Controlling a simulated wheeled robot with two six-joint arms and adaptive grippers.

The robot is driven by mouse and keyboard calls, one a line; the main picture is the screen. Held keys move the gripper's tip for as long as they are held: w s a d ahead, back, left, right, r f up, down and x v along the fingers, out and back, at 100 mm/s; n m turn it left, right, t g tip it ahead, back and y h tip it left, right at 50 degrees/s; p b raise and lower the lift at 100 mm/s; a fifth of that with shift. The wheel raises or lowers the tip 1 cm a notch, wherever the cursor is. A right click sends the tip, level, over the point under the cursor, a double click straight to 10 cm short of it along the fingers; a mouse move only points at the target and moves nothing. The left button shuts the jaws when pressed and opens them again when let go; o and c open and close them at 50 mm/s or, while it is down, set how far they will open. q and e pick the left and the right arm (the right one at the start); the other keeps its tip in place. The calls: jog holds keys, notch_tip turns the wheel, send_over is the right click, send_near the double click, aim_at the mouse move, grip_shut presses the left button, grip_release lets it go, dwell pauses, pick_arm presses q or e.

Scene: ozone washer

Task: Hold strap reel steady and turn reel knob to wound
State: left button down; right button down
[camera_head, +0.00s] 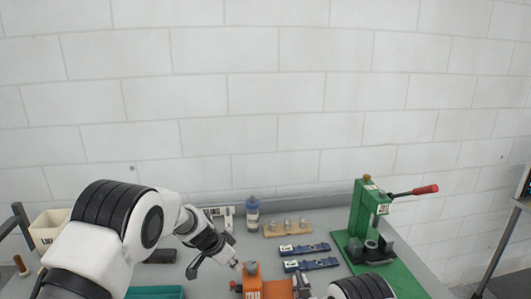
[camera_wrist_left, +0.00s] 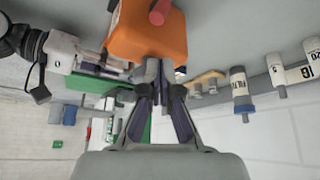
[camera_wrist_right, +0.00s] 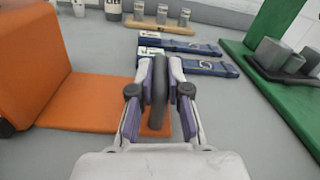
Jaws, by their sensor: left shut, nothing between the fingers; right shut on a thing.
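The orange strap reel (camera_head: 253,287) stands at the bottom of the head view; it also shows in the left wrist view (camera_wrist_left: 150,38) and at the left of the right wrist view (camera_wrist_right: 28,65). A small red knob (camera_wrist_left: 159,12) sticks out of its side. My left gripper (camera_wrist_left: 158,72) is shut and empty, its tips close to the orange body; contact is unclear. My right gripper (camera_wrist_right: 160,82) is shut on a dark grey upright knob-like piece (camera_wrist_right: 160,95) beside the reel, above its flat orange base (camera_wrist_right: 85,105). The strap itself is not clearly visible.
Two blue strap-like pieces (camera_head: 311,264) lie behind the reel. A wooden block with metal pieces (camera_head: 287,228) and a bottle (camera_head: 252,213) stand further back. A green press (camera_head: 371,222) with a red-tipped lever stands right. A teal item (camera_head: 155,292) lies front left.

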pick_arm(q)
notch_tip(320, 180, up, 6)
jog(key=shift+f, duration=0.2)
jog(key=shift+s+d+f, duration=0.35)
jog(key=shift+f, duration=0.65)
jog(key=shift+s+d+f, duration=0.3)
jog(key=shift+s+f, duration=0.1)
jog(key=shift+f, duration=0.6)
jog(key=shift+s+d+f, duration=0.35)
jog(key=shift+f, duration=0.65)
jog(key=shift+w+d, duration=0.1)
jog(key=shift+w, duration=0.1)
jog(key=shift+w+a, duration=0.15)
jog(key=shift+a, duration=0.05)
jog(key=shift+w+a, duration=0.5)
jog(key=shift+w, duration=0.05)
